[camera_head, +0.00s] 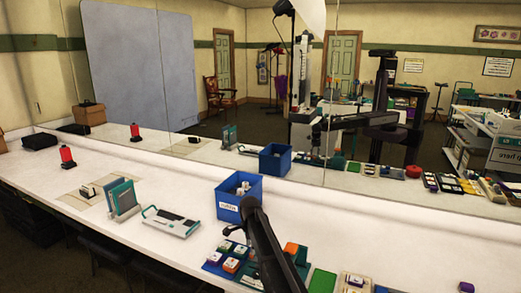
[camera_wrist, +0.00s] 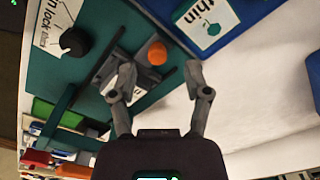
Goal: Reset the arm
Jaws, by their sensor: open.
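My arm (camera_head: 272,255) reaches up from the bottom of the head view over the white counter, and its end is close to the front of a blue bin. In the wrist view my gripper (camera_wrist: 160,72) has its two fingers spread apart with nothing between them. The fingers are above a teal surface (camera_wrist: 85,75) that carries a grey part with white labels, a black knob (camera_wrist: 75,42) and an orange round piece (camera_wrist: 157,53). The fingertips' height above these cannot be told.
The blue bin (camera_head: 224,206) holds white items. A blue tray (camera_head: 212,267) with coloured blocks lies before it. A white-and-teal device (camera_head: 172,224), teal panels (camera_head: 123,199) and a red item (camera_head: 67,156) stand left. A mirror (camera_head: 260,150) runs behind.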

